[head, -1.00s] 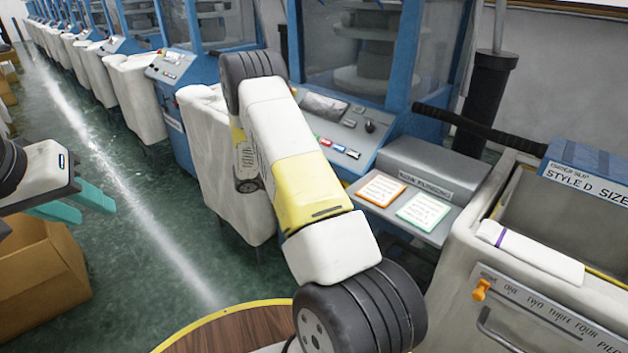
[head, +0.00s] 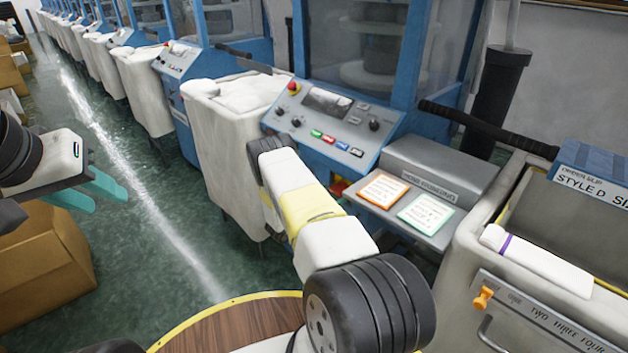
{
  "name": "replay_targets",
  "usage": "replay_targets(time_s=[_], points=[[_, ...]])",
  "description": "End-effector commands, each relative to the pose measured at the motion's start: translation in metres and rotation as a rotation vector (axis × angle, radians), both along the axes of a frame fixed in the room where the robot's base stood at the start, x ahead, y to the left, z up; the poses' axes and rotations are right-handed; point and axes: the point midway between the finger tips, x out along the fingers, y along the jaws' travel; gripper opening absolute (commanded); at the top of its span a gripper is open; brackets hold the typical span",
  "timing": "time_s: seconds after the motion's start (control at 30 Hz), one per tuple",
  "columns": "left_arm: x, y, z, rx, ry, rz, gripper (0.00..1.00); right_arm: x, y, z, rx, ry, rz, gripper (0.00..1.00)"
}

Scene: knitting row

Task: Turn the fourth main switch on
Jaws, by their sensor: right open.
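A red and yellow part (head: 338,187), perhaps a main switch, shows low on the front of the nearest blue knitting machine (head: 390,160), partly hidden by my right arm; its setting cannot be read. The machine's sloped control panel (head: 325,130) has a red stop knob, a dark display, dark knobs and coloured buttons. Which machine is the fourth is not clear. My right arm crosses the middle in front of this machine; its gripper is hidden. My left gripper (head: 97,193), with teal fingers apart, hangs empty at the left over the floor.
A white fabric-filled bin (head: 225,150) stands left of the panel. A shelf (head: 437,233) with orange- and green-edged cards juts out at right. A large bin (head: 460,250) stands at far right. Cardboard boxes (head: 45,265) line the left. The green aisle is clear.

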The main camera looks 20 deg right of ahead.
Motion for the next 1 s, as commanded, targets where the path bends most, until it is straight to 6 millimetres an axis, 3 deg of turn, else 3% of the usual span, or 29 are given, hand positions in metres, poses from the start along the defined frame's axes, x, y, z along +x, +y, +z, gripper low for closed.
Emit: replay_targets(time_s=[0.17,0.43,0.73,1.0], points=[[0.0000,0.0000,0.0000,0.000,0.000,0.000,0.36,0.0045,-0.0118,-0.0003,0.001,-0.001,0.000,0.82],[0.0000,0.0000,0.0000,0.000,0.000,0.000,0.36,0.0050,-0.0126,-0.0002,0.001,0.000,0.000,0.80],[0.0000,0.0000,0.0000,0.000,0.000,0.000,0.36,0.0049,-0.0125,-0.0001,0.001,0.000,0.000,0.21],[0.0000,0.0000,0.0000,0.000,0.000,0.000,0.36,0.0053,-0.0120,0.0001,0.011,-0.024,0.001,0.20]])
